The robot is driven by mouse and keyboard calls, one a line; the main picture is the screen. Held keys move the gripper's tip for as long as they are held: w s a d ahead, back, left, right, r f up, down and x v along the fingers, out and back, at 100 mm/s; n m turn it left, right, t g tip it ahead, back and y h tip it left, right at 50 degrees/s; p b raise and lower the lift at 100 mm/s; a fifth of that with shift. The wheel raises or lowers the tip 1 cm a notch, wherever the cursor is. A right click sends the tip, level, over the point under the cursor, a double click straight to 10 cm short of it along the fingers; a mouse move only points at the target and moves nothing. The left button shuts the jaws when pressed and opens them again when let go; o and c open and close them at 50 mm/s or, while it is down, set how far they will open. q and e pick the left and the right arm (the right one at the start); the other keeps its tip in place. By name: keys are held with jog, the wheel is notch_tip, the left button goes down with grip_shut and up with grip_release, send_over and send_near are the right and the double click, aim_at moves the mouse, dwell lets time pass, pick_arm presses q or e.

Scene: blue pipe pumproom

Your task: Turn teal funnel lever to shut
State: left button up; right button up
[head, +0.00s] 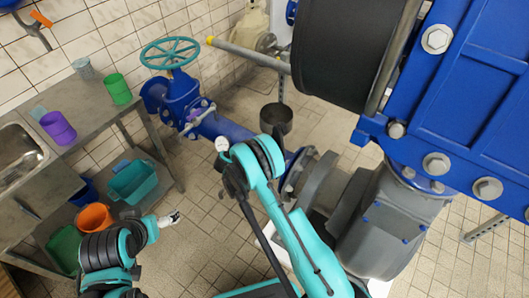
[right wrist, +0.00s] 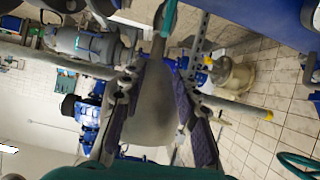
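In the right wrist view, a grey funnel-shaped body (right wrist: 152,108) shows between my fingers, narrowing upward in the picture. A teal bar (right wrist: 168,17), probably the lever, shows at its narrow end. My right gripper (right wrist: 160,72) is open, with its purple-padded fingers on either side of the narrow part; contact is not visible. In the head view, a dark grey cup-like vessel (head: 276,118) stands beyond my right arm; I cannot tell whether it is the same funnel.
A teal handwheel (head: 170,53) tops a blue valve (head: 183,100). A yellow-tipped grey bar (head: 248,54) juts left from near a large black cylinder (head: 345,50). A steel bench (head: 82,105) with colored containers stands left. Tiled floor (head: 190,260) is open between.

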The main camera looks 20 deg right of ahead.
notch_tip(320, 180, down, 6)
jog(key=s, duration=0.1)
jog(key=shift+m+t+h, duration=0.4)
jog(key=shift+h, duration=0.1)
jog(key=b+x, duration=0.1)
jog(key=x, duration=0.2)
jog(key=b+x, duration=0.2)
jog(key=x, duration=0.2)
jog(key=shift+w+a+f, duration=0.1)
jog(key=shift+a+f, duration=0.05)
jog(key=shift+f, duration=0.1)
pick_arm(q)
jog(key=f, duration=0.1)
jog(key=s+f, duration=0.1)
jog(key=f, duration=0.1)
jog(key=shift+s+a, duration=0.1)
pick_arm(e)
grip_shut()
